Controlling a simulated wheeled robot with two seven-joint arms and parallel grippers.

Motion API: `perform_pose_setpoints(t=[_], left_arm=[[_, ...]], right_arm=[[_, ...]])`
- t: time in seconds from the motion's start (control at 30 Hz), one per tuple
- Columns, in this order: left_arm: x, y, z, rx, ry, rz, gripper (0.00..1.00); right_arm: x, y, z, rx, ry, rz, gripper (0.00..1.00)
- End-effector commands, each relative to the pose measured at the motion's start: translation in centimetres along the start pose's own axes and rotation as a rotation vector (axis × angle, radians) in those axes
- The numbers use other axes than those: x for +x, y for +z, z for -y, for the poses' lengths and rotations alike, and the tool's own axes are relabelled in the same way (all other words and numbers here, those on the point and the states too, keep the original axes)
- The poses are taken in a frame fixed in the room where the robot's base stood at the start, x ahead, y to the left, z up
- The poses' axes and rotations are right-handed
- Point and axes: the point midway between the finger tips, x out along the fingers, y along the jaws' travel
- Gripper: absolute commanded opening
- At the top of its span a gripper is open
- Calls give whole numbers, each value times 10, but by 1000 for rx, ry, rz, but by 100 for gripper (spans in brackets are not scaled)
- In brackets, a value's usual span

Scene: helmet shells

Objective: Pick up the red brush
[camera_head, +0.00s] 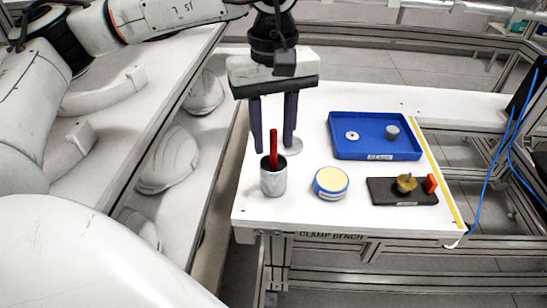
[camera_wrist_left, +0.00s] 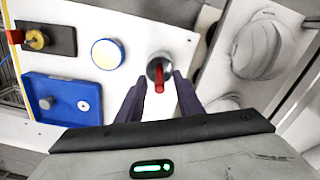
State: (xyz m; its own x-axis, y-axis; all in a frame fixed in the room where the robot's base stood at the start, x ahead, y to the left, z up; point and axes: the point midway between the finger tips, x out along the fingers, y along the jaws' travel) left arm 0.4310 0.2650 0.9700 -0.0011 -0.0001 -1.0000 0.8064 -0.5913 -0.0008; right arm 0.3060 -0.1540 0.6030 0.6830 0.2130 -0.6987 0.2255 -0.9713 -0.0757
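The red brush (camera_head: 274,146) stands upright in a grey metal cup (camera_head: 273,182) at the left front of the white bench. Its red handle sticks up out of the cup. In the left wrist view the brush (camera_wrist_left: 159,80) shows between my two fingers, with the cup rim (camera_wrist_left: 153,64) around it. My left gripper (camera_head: 272,150) is open and points down, its dark fingers apart on either side of the handle's line. The fingers look a little above or behind the cup; contact cannot be seen. My right gripper is not in view.
A blue tray (camera_head: 345,148) with small metal parts stands at the back right. A blue and yellow round tin (camera_head: 330,183) is right of the cup. A black clamp plate (camera_head: 385,197) with brass and red parts lies further right. White helmet shells (camera_head: 170,160) are on the left.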

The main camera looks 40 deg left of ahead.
Motion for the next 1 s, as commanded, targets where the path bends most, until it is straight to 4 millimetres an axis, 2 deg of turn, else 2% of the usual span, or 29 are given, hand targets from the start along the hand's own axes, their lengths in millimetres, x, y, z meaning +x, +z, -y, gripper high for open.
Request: perform_pose_setpoints(t=[0.2, 0.4, 0.77, 0.87, 1.0], left_arm=[[1, 0, 0, 0, 0, 0, 33], [1, 0, 0, 0, 0, 0, 0], [-4, 0, -1, 0, 2, 0, 0], [-17, 0, -1, 0, 3, -1, 0], [-46, 0, -2, 0, 5, -2, 0]], right_arm=[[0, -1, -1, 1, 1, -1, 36], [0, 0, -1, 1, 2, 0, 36], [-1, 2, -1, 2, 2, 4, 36], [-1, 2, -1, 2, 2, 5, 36], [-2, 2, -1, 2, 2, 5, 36]])
